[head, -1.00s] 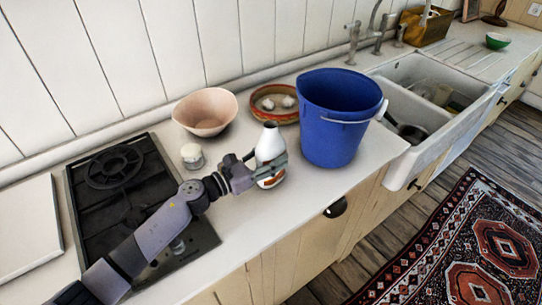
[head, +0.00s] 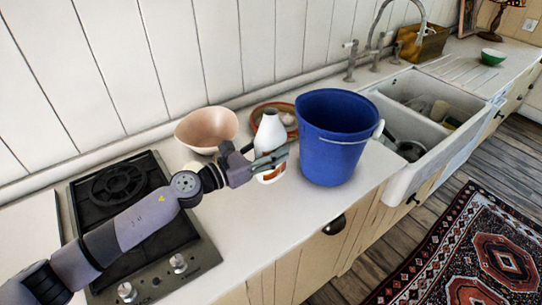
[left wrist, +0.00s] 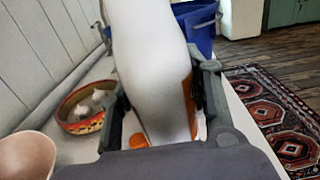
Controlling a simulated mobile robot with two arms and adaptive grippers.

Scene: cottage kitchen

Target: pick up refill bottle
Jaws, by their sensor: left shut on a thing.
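The refill bottle, a white bottle (head: 268,133) with an orange-and-white label low down, is upright between the stove and the blue bucket in the head view. My left gripper (head: 272,160) is shut around its middle and hides part of it. The bottle appears held a little above the counter. In the left wrist view the bottle (left wrist: 150,60) fills the middle, with a gripper finger on each side; its top is cut off. My right gripper is not in view.
A blue bucket (head: 338,150) stands close to the bottle's right. A pink bowl (head: 207,132) and an orange-rimmed dish (head: 258,108) are behind it. A black stove (head: 125,195) lies left, a white sink (head: 400,185) right. The front counter strip is clear.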

